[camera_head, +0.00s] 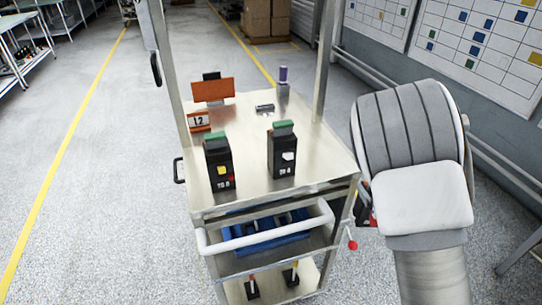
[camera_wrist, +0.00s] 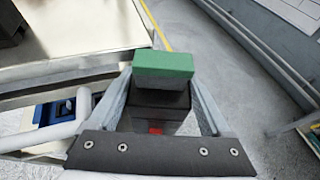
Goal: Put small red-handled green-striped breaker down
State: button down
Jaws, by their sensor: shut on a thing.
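My gripper (camera_wrist: 163,112) is shut on a small dark breaker with a green top (camera_wrist: 164,66). A bit of red (camera_wrist: 156,130) shows low on its body, and the rest of its front is hidden by the gripper. In the wrist view the breaker is beside the cart's top edge, over the floor side. In the head view my arm covers most of the gripper at the right of the cart. The cart top (camera_head: 250,180) is bare metal around two black breakers with green tops, one with a yellow handle (camera_head: 219,165) and one with a white handle (camera_head: 283,150).
An orange sign (camera_head: 212,89), a "12" plate (camera_head: 198,121) and a purple-topped item (camera_head: 283,80) stand on the rear of the cart top. A white rail (camera_head: 265,232) crosses the cart's front. A blue bin (camera_head: 265,240) and several items are on lower shelves. Posts rise from the cart.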

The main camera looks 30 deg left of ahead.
jog(key=a+r, duration=0.1)
jog(key=r, duration=0.2)
jog(key=w+a+r+n+y, duration=0.1)
jog(key=r, duration=0.2)
jog(key=a+r+n+g+y, duration=0.1)
jog(key=r, duration=0.3)
jog(key=shift+w+a+p, duration=0.15)
jog(key=shift+a+p, duration=0.05)
jog(key=shift+p, duration=0.2)
notch_tip(320, 180, up, 13)
jog(key=a+n+g+y+p, duration=0.1)
jog(key=a+n+g+y, duration=0.1)
jog(key=w+a+f+p, duration=0.1)
jog(key=w+a+f, duration=0.3)
jog(key=a+f, duration=0.6)
jog(key=shift+w+a+f, duration=0.15)
jog(key=shift+a+f, duration=0.2)
jog(key=shift+a, duration=0.1)
jog(key=shift+f, duration=0.15)
grip_release()
jog(key=shift+d, duration=0.1)
jog(key=b+v, duration=0.1)
jog(key=v, duration=1.1)
jog(key=shift+b, duration=0.35)
